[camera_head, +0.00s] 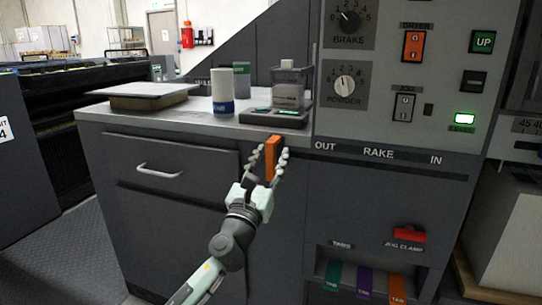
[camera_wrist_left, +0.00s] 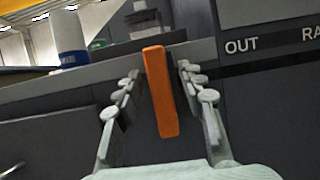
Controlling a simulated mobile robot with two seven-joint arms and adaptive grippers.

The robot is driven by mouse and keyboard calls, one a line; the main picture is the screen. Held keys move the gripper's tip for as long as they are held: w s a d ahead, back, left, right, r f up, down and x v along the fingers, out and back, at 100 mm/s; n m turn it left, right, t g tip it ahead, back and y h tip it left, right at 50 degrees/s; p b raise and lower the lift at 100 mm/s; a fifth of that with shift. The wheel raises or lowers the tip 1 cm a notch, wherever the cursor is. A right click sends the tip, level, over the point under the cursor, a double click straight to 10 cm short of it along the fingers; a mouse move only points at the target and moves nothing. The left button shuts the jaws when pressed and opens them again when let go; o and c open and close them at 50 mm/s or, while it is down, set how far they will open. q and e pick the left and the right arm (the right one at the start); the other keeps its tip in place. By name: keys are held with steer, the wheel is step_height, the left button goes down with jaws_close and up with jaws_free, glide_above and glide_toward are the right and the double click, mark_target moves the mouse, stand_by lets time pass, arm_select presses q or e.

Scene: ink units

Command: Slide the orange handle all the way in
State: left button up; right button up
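The orange handle (camera_head: 272,158) is an upright bar at the left end of the slot marked OUT, RAKE and IN, near the OUT label. My left gripper (camera_head: 268,165) is open, with one finger on each side of the handle. In the left wrist view the orange handle (camera_wrist_left: 160,92) stands between the two fingers of my left gripper (camera_wrist_left: 162,88), with a gap visible on each side. How far the fingertips reach past the handle is hard to tell. My right gripper is not in view.
The dark rake slot (camera_head: 400,165) runs to the right toward IN along the grey panel and looks clear. A counter (camera_head: 190,123) at left holds a white cylinder (camera_head: 222,92) and a clear container (camera_head: 289,88).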

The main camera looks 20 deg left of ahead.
arm_select(q)
steer(key=shift+w, duration=0.1)
jaws_close()
stand_by(0.4)
steer(key=shift+d, duration=0.1)
